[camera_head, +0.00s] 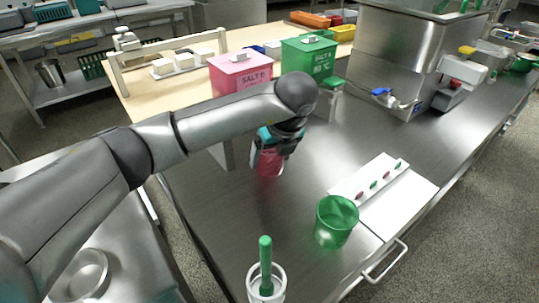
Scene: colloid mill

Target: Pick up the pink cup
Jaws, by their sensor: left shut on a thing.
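The pink cup (270,164) is a translucent pink-red cup on or just above the steel table, near the middle of the head view. My left arm reaches in from the left, and my left gripper (268,150) points down at the cup and is shut on it. The gripper hides the cup's upper part. I cannot tell whether the cup's base touches the table. My right gripper is not in view.
A green cup (336,221) stands at the front right beside a white board (397,203) with small coloured pieces. A white container (266,283) holds a green-handled tool in front. Pink (240,72) and green (308,58) boxes stand behind. The steel table (225,207) is bare around the pink cup.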

